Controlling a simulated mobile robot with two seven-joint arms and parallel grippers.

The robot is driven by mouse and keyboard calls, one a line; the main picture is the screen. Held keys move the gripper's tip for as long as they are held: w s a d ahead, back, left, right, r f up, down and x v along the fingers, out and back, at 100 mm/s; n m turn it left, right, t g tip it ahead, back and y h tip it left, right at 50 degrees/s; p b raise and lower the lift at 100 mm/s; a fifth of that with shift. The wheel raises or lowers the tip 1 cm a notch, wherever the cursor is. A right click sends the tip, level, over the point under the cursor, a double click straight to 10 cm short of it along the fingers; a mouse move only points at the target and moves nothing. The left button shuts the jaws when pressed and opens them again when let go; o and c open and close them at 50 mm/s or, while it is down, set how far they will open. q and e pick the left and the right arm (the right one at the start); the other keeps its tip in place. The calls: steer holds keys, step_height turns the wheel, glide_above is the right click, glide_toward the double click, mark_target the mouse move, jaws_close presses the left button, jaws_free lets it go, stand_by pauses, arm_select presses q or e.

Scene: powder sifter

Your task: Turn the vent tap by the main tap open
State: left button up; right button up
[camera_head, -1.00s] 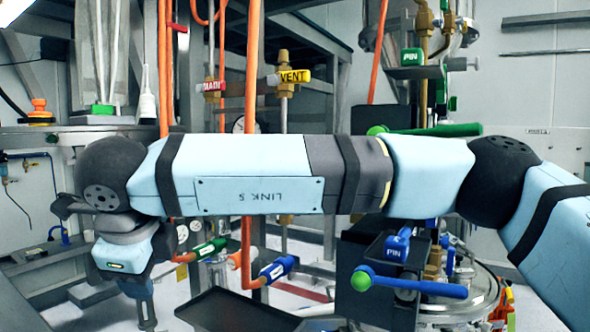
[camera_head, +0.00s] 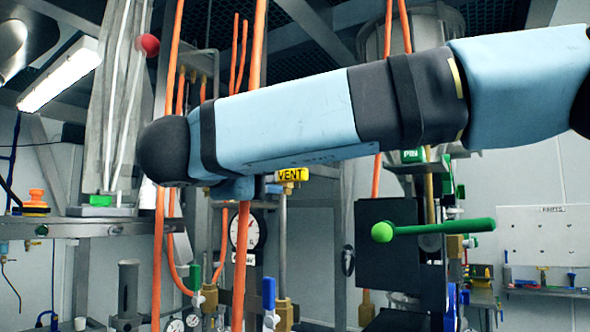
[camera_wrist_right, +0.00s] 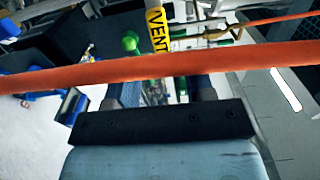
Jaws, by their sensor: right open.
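The vent tap's yellow handle (camera_head: 292,174), marked VENT, shows just below my right arm in the head view, on a vertical pipe. It also shows upright in the right wrist view (camera_wrist_right: 157,38). An orange hose (camera_wrist_right: 110,73) crosses in front of the fingers. In the head view my right arm hides the gripper and the main tap. My left gripper is not in view.
Orange hoses (camera_head: 243,270) run vertically close to my right arm. A round gauge (camera_head: 247,232) is behind them. A blue-handled tap (camera_head: 269,293) and a green-handled tap (camera_head: 195,278) stand lower. A green-knobbed lever (camera_head: 440,228) sticks out at the right.

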mark_target(292, 175)
steer(key=p+x, duration=0.1)
steer(key=x, duration=0.6)
steer(key=shift+w+d+p, duration=0.2)
steer(key=shift+p, duration=0.15)
jaws_close()
